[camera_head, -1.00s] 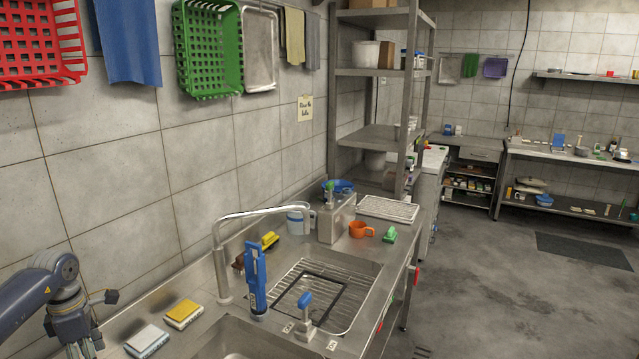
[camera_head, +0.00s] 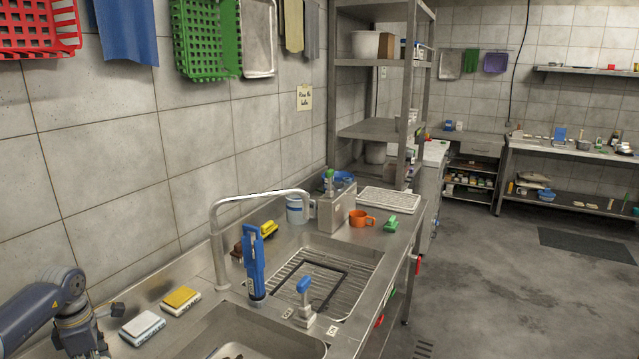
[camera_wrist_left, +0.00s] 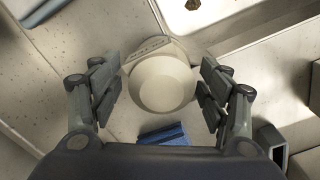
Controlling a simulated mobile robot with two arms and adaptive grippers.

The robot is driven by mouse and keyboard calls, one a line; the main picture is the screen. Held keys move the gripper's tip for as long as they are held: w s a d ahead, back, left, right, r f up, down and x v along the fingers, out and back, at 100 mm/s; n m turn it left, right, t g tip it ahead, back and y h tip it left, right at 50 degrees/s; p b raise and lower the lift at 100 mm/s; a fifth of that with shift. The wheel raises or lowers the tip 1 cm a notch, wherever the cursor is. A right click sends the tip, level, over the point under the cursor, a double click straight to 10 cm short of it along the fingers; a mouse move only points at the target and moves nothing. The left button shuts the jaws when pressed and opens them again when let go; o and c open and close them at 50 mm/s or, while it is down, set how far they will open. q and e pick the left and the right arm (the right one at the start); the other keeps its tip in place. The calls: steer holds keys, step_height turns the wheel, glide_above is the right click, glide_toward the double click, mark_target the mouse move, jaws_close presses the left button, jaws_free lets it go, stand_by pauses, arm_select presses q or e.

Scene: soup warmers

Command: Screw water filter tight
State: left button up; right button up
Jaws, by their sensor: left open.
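A round, pale beige capped body (camera_wrist_left: 162,85), apparently the water filter, sits between the fingers of my left gripper (camera_wrist_left: 160,88) in the left wrist view. I see it end-on, with small markings on its collar. The fingers stand apart on both sides of it, and gaps show between them and it. In the head view my left gripper (camera_head: 92,352) is at the lower left and is cut off by the bottom edge. The filter does not show there. How tight it is cannot be seen. My right gripper is not in view.
A white-and-grey sponge (camera_head: 142,328) and a yellow sponge (camera_head: 181,299) lie near my left gripper. A blue object (camera_wrist_left: 165,135) lies below the filter in the left wrist view.

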arm_select(q)
steer(key=shift+d, duration=0.1)
steer(key=shift+r, duration=0.1)
steer(key=c, duration=1.2)
steer(key=m+b, duration=0.1)
steer(key=m, duration=0.2)
steer(key=shift+s+m+b, duration=0.1)
steer(key=shift+m+b, duration=0.2)
steer(key=shift+m, duration=1.2)
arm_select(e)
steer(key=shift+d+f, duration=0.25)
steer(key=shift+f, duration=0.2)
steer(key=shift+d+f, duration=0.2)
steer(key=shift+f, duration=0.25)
